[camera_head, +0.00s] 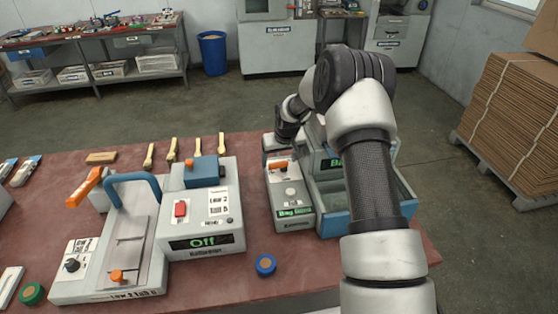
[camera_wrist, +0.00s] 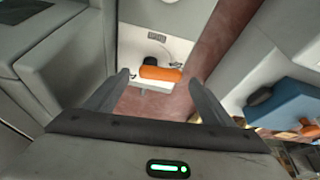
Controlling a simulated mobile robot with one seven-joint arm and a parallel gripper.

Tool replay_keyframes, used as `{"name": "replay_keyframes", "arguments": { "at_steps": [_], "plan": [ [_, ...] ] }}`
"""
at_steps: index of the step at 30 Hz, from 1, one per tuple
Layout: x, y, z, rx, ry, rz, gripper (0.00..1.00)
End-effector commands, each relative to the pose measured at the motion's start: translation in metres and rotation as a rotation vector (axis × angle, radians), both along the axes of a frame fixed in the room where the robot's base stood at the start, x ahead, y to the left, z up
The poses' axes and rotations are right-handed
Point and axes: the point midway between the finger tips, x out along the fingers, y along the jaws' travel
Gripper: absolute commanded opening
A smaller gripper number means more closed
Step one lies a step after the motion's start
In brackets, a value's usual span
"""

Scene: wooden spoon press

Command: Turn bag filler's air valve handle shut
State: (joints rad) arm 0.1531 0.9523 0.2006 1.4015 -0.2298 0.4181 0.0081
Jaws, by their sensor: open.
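The bag filler (camera_head: 294,194) is a grey box with a green-lit display on its front, right of the middle of the table. Its orange air valve handle (camera_head: 279,165) lies roughly crosswise on the top. In the wrist view the handle (camera_wrist: 160,73) lies sideways on a dark round pivot. My gripper (camera_wrist: 157,77) is open and empty, with one finger toward each end of the handle. The handle shows in the gap, just beyond the fingertips; contact cannot be told. In the head view my wrist is over the back of the filler, and the fingers are hard to make out.
A blue bin (camera_head: 333,223) adjoins the filler on the right. A grey sealing machine (camera_head: 205,220) reading "Off" stands to the left. A blue-rimmed disc (camera_head: 265,265) lies in front on the red table (camera_head: 200,290). Several wooden spoons lie behind the machine.

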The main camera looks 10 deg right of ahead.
Motion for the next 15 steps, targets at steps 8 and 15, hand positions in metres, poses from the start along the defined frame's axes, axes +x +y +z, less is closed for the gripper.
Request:
{"name": "replay_keyframes", "arguments": {
  "at_steps": [8,15],
  "plan": [
    [0.0059,0.0009,-0.0139,0.0,-0.001,0.001,0.77],
    [0.0059,0.0008,-0.0139,0.0,-0.001,0.001,0.7]
  ]
}}
